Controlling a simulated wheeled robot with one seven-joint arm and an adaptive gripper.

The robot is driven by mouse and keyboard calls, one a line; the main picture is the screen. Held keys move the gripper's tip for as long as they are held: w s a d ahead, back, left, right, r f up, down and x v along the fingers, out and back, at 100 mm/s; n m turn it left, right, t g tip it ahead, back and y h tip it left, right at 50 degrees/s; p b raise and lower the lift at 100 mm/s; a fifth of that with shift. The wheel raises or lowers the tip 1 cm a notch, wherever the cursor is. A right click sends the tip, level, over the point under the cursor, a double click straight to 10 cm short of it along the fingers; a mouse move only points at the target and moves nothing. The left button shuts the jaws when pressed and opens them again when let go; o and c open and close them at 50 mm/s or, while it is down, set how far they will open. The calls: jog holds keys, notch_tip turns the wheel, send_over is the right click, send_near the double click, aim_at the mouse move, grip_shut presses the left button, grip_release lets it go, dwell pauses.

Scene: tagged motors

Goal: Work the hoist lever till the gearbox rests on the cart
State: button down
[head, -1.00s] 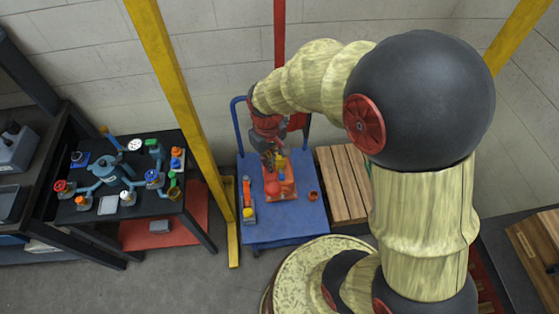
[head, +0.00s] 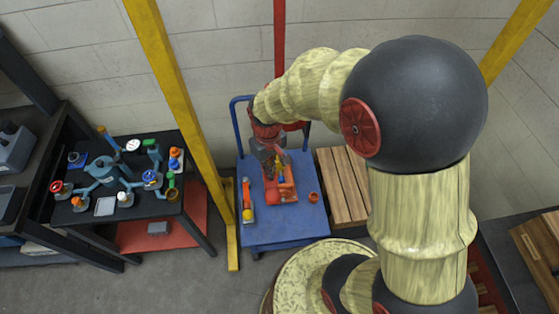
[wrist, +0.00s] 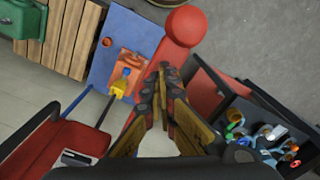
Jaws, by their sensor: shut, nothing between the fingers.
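The hoist lever (wrist: 172,50) is a red bar with a round red knob (wrist: 185,25) in the wrist view; the knob (head: 272,197) also shows in the head view. My gripper (wrist: 168,76) is shut and empty. Its fingers overlap the lever's bar in the picture; I cannot tell whether they touch it. The orange-red gearbox (wrist: 131,63) is over the blue cart (wrist: 108,30), with a yellow hook part (wrist: 119,88) beside it. In the head view the gearbox (head: 289,193) is partly hidden by my gripper and the knob. I cannot see whether a gap remains beneath it.
A red housing (wrist: 40,150) fills the wrist view's lower left. The cart also carries an orange-and-yellow item (head: 247,200) and a small orange cup (head: 313,197). A yellow post (head: 180,100) separates it from a black table (head: 100,222) of parts. A slatted wooden pallet (head: 342,185) lies to its right.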

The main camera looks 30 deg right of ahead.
jog(key=shift+f+b, duration=1.65)
jog(key=shift+f, duration=1.1)
jog(key=f+b, duration=0.1)
jog(key=f, duration=0.1)
jog(key=w+f+b, duration=0.1)
jog(key=shift+d+f, duration=0.15)
jog(key=shift+f, duration=0.2)
jog(key=shift+r, duration=0.1)
notch_tip(320, 180, up, 17)
jog(key=p, duration=1.1)
jog(key=shift+p, duration=0.35)
jog(key=shift+f, duration=0.2)
